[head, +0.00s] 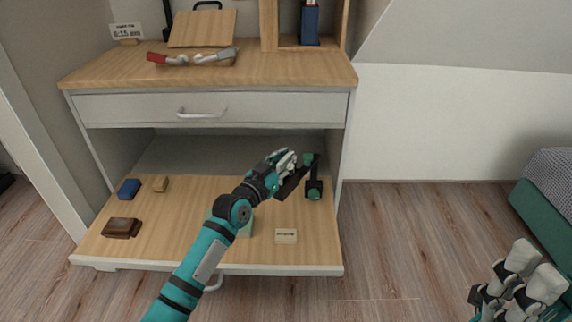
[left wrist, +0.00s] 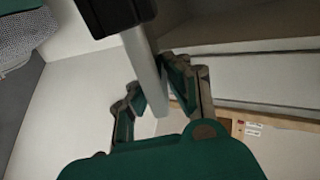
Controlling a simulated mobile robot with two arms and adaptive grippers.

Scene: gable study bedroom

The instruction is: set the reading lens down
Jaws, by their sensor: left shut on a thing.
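My left gripper (head: 290,163) is above the right part of the pulled-out wooden board (head: 180,215). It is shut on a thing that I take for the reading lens. In the left wrist view its grey rod-like handle (left wrist: 146,70) runs between the teal fingers of the left gripper (left wrist: 160,95), with a dark block-like end at the top.
On the board are a blue block (head: 129,188), a small wooden block (head: 160,184), a brown box (head: 121,228), a labelled cream block (head: 286,236) and a dark green-topped thing (head: 314,188). A pale green thing is partly behind my arm. A drawer (head: 220,108) is shut above.

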